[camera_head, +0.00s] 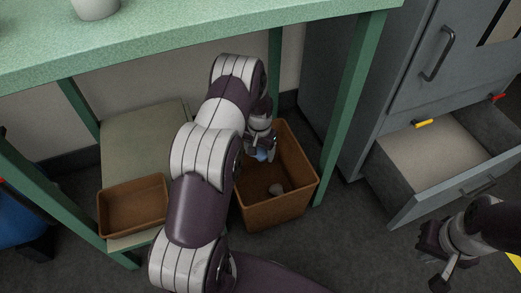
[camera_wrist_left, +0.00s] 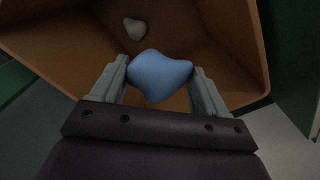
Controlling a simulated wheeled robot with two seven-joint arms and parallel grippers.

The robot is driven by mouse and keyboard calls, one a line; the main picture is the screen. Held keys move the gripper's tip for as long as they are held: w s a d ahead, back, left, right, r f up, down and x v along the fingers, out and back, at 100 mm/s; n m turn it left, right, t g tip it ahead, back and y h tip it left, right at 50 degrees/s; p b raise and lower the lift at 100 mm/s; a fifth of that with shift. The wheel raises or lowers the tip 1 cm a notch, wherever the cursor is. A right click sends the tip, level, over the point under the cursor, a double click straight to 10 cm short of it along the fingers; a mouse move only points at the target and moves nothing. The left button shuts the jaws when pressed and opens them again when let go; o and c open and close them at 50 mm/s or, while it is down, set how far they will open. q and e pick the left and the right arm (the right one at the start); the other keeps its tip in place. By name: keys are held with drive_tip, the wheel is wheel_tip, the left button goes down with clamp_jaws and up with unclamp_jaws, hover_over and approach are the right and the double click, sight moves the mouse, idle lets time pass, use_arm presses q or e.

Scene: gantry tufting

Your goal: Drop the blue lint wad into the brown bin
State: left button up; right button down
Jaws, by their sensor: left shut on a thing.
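The blue lint wad (camera_wrist_left: 160,76) is a smooth, pale blue lump between the fingers of my left gripper (camera_wrist_left: 159,88), which is shut on it. In the head view the wad (camera_head: 262,155) shows as a small blue patch at the tip of my left gripper (camera_head: 261,148). The brown bin (camera_head: 287,211) stands on the floor below the green table. The wad is held over the bin's opening, above its floor. The wrist view shows the bin's walls (camera_wrist_left: 225,45) around the wad. My right gripper (camera_head: 437,268) is at the lower right, away from the bin; its fingers look apart.
A whitish lump (camera_head: 276,189) lies inside the bin. A shallow brown tray (camera_head: 134,207) sits on a low shelf left of my arm. The green table (camera_head: 200,35) spans above. A grey cabinet (camera_head: 440,205) has an open drawer at right, with a yellow item (camera_head: 424,123) on its edge.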

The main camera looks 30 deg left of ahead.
sight(260, 150)
use_arm(q)
wheel_tip(260, 150, down, 2)
drive_tip(key=shift+f+b, duration=0.1)
drive_tip(key=shift+b, duration=0.3)
use_arm(e)
drive_tip(key=shift+f, duration=0.9)
use_arm(q)
drive_tip(key=o, duration=1.1)
wheel_tip(260, 150, up, 8)
drive_tip(key=p, duration=0.4)
drive_tip(key=shift+p, duration=0.3)
drive_tip(key=shift+f, duration=0.1)
use_arm(e)
wheel_tip(260, 150, up, 4)
drive_tip(key=shift+r, duration=0.1)
